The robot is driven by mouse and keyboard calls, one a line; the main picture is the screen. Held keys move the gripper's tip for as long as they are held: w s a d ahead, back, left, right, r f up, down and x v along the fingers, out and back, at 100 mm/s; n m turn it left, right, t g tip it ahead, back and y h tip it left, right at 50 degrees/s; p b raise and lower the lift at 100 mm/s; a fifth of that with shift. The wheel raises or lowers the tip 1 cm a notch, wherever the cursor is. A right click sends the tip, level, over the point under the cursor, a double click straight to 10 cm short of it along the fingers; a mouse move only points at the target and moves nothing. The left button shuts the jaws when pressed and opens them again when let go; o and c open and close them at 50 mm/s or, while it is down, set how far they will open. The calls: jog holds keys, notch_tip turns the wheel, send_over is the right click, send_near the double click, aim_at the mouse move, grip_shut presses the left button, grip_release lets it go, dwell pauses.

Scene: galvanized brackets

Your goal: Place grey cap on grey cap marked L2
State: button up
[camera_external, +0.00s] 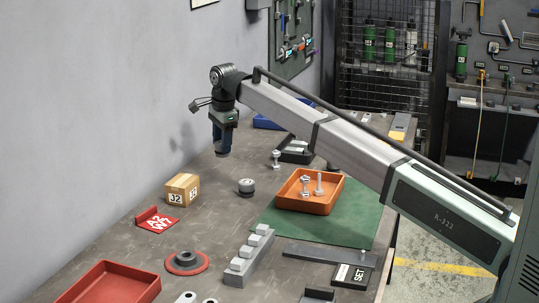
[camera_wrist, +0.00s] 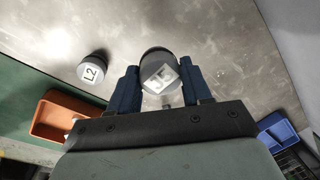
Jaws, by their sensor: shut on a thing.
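My gripper (camera_external: 222,137) is shut on a grey cap, above the back left part of the table. In the wrist view the held grey cap (camera_wrist: 158,72) sits between the two blue fingers. Its white label is tilted and hard to read. The grey cap marked L2 (camera_wrist: 92,68) stands on the table, left of the held cap in the wrist view. In the external view the cap marked L2 (camera_external: 246,187) lies below and slightly right of my gripper, apart from it; its label is not readable there.
A cardboard box (camera_external: 181,187) and red sign (camera_external: 157,220) stand to the left. An orange tray (camera_external: 312,206) with bolts sits on a green mat (camera_external: 280,219). A single bolt (camera_external: 276,159) stands near the gripper. Bare table surrounds the L2 cap.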

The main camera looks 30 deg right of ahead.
jog(key=shift+s+r, duration=0.1)
jog(key=shift+r, duration=0.4)
notch_tip(320, 180, up, 5)
jog(key=n, duration=0.1)
send_over(246, 181)
jog(key=shift+s+f, duration=0.2)
jog(key=shift+f, duration=2.3)
jog(key=shift+s+f, duration=0.2)
jog(key=shift+f, duration=2.3)
jog(key=shift+f, duration=0.15)
jog(key=o, duration=1.1)
jog(key=r, duration=0.4)
jog(key=s+r, duration=0.1)
jog(key=r, duration=0.7)
jog(key=shift+s+d+r, duration=0.1)
jog(key=shift+s+r, duration=0.05)
jog(key=shift+s, duration=0.05)
